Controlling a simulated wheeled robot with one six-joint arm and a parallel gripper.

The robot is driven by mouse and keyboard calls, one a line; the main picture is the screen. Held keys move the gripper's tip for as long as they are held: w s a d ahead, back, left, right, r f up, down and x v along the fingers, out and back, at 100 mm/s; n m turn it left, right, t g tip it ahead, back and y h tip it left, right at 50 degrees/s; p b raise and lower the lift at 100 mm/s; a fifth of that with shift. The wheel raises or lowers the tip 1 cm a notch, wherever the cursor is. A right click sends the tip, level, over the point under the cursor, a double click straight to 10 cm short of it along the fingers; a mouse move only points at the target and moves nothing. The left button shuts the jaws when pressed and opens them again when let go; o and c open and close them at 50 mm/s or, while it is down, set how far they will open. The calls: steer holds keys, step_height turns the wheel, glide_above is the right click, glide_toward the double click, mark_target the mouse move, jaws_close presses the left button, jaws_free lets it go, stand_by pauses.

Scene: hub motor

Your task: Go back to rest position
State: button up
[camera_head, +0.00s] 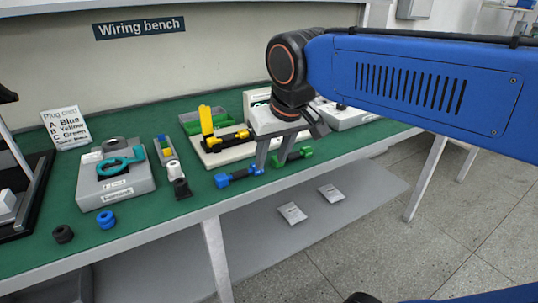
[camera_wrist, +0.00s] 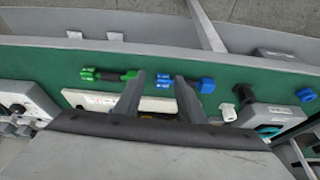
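My gripper (camera_head: 273,158) hangs over the front part of the green bench top, its two grey fingers apart. In the wrist view my gripper (camera_wrist: 159,78) is open, and I see nothing held between the fingers. A blue-ended plug (camera_head: 239,177) lies on the bench just left of the fingers; it also shows in the wrist view (camera_wrist: 206,85), partly behind one finger. A green-ended plug (camera_head: 292,157) lies just right of them, and in the wrist view (camera_wrist: 88,74). A plug with yellow parts (camera_head: 241,134) sits on a white fixture (camera_head: 208,156) behind; my gripper hides part of that fixture.
At left stand a grey box (camera_head: 117,185) with a teal tool (camera_head: 121,162), a plug card (camera_head: 67,129), a blue ring (camera_head: 106,219) and a black ring (camera_head: 63,234). Two packets (camera_head: 292,212) lie on the lower shelf. The back wall rises behind the bench.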

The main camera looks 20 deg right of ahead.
steer(key=shift+f, duration=0.1)
stand_by(0.3)
steer(key=s+d+f, duration=0.6)
steer(key=s+f, duration=0.4)
steer(key=f, duration=0.2)
steer(key=shift+s+f+m, duration=0.15)
steer(key=shift+f+m, duration=0.25)
